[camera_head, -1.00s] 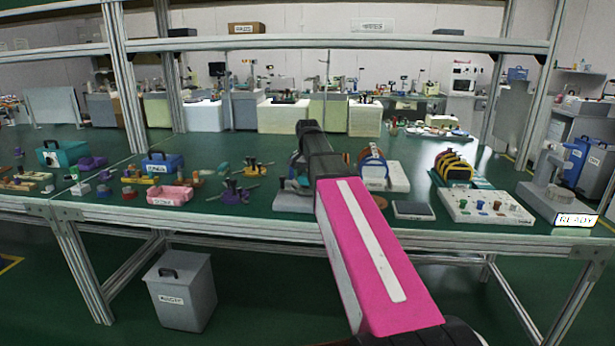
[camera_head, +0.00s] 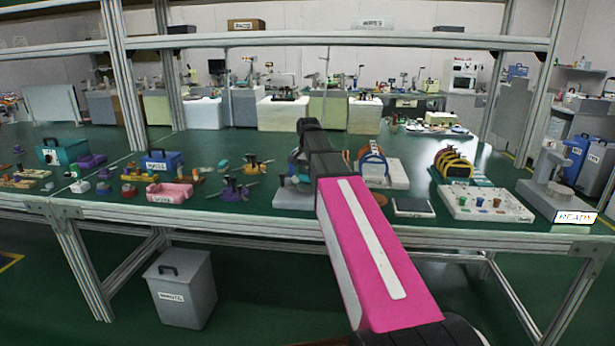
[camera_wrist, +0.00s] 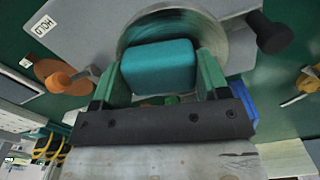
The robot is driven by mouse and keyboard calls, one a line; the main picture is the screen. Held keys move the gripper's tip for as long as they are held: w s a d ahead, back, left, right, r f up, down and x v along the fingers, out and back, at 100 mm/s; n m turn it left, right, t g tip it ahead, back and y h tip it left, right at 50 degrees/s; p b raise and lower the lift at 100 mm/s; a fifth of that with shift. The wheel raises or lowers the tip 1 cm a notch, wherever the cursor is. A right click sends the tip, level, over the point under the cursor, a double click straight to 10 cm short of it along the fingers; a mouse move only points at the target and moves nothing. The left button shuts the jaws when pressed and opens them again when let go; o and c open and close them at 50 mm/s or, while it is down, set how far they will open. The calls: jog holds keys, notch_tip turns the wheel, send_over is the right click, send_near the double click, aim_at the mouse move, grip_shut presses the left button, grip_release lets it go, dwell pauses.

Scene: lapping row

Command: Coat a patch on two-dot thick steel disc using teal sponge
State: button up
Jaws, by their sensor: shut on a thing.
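In the wrist view, my gripper (camera_wrist: 158,80) is shut on the teal sponge (camera_wrist: 158,67), with one green finger on each side of it. The sponge is over a round, shiny steel disc (camera_wrist: 190,28), covering part of it. I cannot tell whether the sponge touches the disc, and no dot marks show on its visible part. The disc sits on a grey plate (camera_wrist: 95,30) with a label reading HOLD.
A dark knob (camera_wrist: 270,33) stands beside the disc, and an orange-brown round piece (camera_wrist: 62,77) lies at the left. In the head view, a rack of round pieces (camera_head: 372,165) and a white tablet-like pad (camera_head: 413,207) are right of my arm.

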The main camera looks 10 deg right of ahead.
jog(key=shift+w+d, duration=0.3)
jog(key=shift+w, duration=0.6)
jog(key=shift+w+d, duration=0.3)
jog(key=shift+w, duration=0.65)
jog(key=shift+w+d, duration=0.3)
jog(key=shift+w, duration=0.6)
jog(key=shift+s, duration=0.15)
jog(key=shift+s+a+f, duration=0.1)
jog(key=shift+s+a, duration=0.3)
jog(key=shift+s, duration=0.85)
jog(key=shift+s+a+r, duration=0.1)
jog(key=shift+s+a, duration=0.35)
jog(key=shift+s, duration=0.75)
jog(key=shift+s+a+f, duration=0.1)
jog(key=shift+s+a, duration=0.3)
jog(key=shift+s, duration=0.85)
jog(key=shift+w+a, duration=0.2)
jog(key=shift+a, duration=0.35)
jog(key=shift+w+d, duration=0.4)
jog(key=shift+w, duration=0.9)
jog(key=shift+w+d, duration=0.4)
jog(key=shift+w, duration=0.85)
jog(key=shift+w+d, duration=0.4)
jog(key=shift+w, duration=0.9)
jog(key=shift+s, duration=0.1)
